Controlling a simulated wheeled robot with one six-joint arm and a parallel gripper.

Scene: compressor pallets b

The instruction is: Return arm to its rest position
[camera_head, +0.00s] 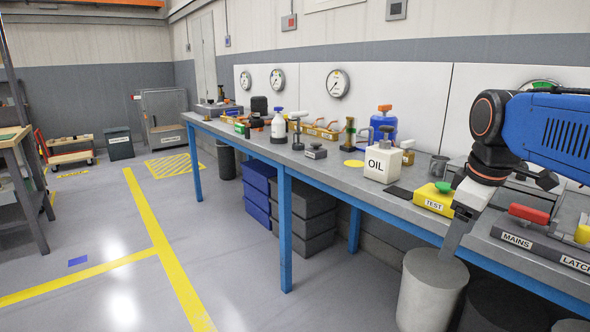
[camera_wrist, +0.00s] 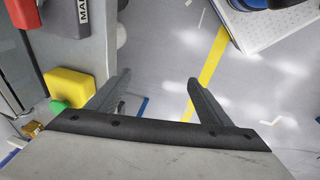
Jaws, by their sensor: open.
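My blue arm reaches in from the right in the head view, with its dark wrist joint above the front edge of the bench (camera_head: 328,172). My gripper (camera_wrist: 158,88) shows in the wrist view with its two dark fingers spread wide. Nothing is between them, and grey floor with a yellow line shows beyond.
The MAINS panel (camera_head: 516,238) with a red handle lies right of my wrist. A white OIL can (camera_head: 382,166), a blue container (camera_head: 383,124) and several tools stand along the bench. Dark crates (camera_head: 304,222) sit beneath it. The floor at left is open.

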